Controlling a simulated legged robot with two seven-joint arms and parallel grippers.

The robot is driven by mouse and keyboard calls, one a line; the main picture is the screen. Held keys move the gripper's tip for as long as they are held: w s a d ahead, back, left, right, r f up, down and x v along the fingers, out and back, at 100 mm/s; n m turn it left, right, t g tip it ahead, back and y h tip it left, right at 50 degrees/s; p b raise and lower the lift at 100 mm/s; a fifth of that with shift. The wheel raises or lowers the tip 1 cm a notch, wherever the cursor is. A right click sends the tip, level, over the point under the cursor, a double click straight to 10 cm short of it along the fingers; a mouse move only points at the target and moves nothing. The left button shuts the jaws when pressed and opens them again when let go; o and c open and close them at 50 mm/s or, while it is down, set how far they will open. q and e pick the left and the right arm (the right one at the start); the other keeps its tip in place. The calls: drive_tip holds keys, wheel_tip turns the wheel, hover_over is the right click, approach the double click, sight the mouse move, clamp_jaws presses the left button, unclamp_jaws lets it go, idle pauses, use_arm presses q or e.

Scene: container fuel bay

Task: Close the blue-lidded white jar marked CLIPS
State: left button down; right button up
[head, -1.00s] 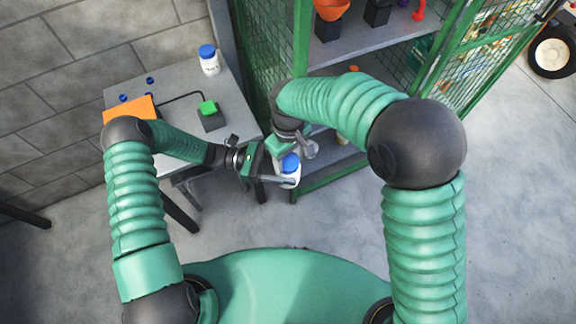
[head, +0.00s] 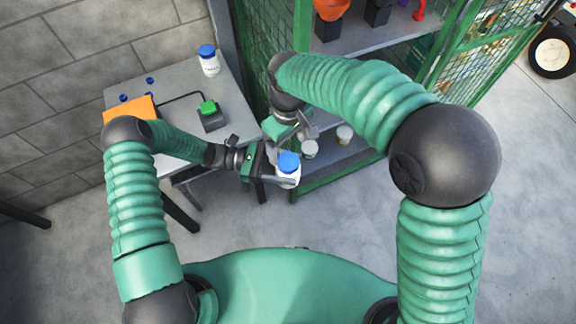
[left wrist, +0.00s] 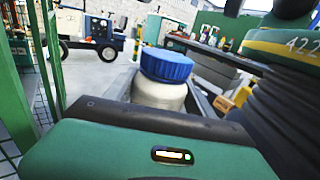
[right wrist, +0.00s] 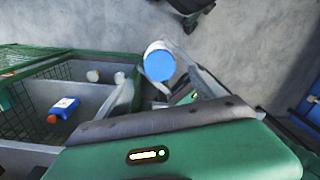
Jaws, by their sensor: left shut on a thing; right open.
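A white jar (head: 288,181) with a blue lid (head: 289,161) is held upright in my left gripper (head: 282,175), in front of the shelf unit. The lid sits on the jar's mouth in the left wrist view (left wrist: 166,66); whether it is fully tightened I cannot tell. My right gripper (head: 300,129) is open and empty, above the lid in the head picture and apart from it. In the right wrist view the lid (right wrist: 159,65) shows from above, beyond the open fingers. The held jar's label is not readable.
A second blue-lidded white jar (head: 209,62) stands at the back of the grey table (head: 232,88). An orange box (head: 130,108) and a green-buttoned device (head: 210,115) are also there. The green mesh cabinet (head: 302,50) stands close; two pale-topped containers (head: 310,149) sit on its low shelf.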

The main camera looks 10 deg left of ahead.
wheel_tip(320, 180, up, 5)
drive_tip(key=shift+r, duration=0.15)
use_arm(q)
drive_tip(key=shift+w, duration=0.1)
drive_tip(key=shift+d, duration=0.15)
drive_tip(key=shift+r, duration=0.1)
drive_tip(key=shift+a, duration=0.35)
use_arm(e)
drive_tip(key=s+d+f+m+t, duration=0.1)
drive_tip(key=s+d+f+m, duration=0.2)
drive_tip(key=d, duration=0.5)
drive_tip(key=s+d+f+m+t, duration=0.1)
drive_tip(key=s+d+f+m, duration=0.1)
drive_tip(key=d, duration=0.6)
drive_tip(key=s+d+f+m, duration=0.3)
drive_tip(key=s+d+m, duration=0.2)
drive_tip(key=d, duration=0.3)
drive_tip(key=shift+f+t, duration=0.3)
drive_tip(key=shift+t, duration=0.1)
